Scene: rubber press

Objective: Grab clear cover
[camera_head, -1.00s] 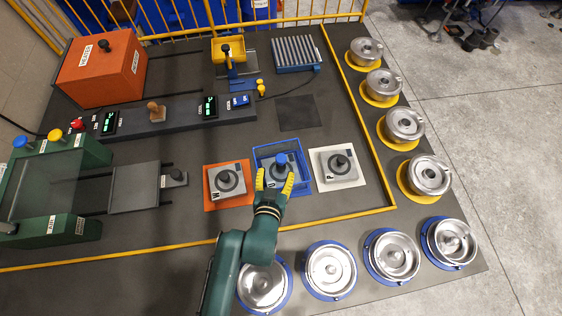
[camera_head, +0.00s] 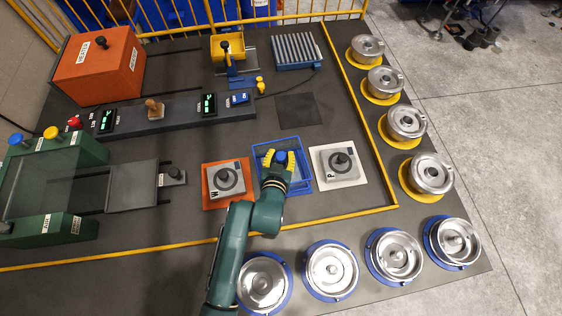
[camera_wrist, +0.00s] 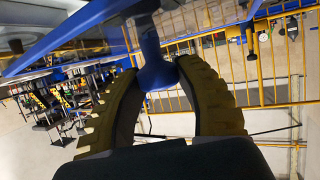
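The clear cover (camera_head: 305,185) is a see-through box with blue edges and a blue knob, standing around the middle of three pads in the head view. My gripper (camera_head: 280,157) is over it from the near side, its two yellow ribbed fingers on either side of the knob. In the wrist view the blue knob (camera_wrist: 157,72) sits between the fingertips, very close to both. Whether the fingers press on it cannot be told. The fingers partly hide the knob and the cover's inside in the head view.
A grey block on an orange pad (camera_head: 211,203) stands left of the cover, and another on a white pad (camera_head: 325,184) stands right. Round metal dishes line the near side (camera_head: 330,268) and right side (camera_head: 428,175). A dark square behind (camera_head: 296,111) is bare.

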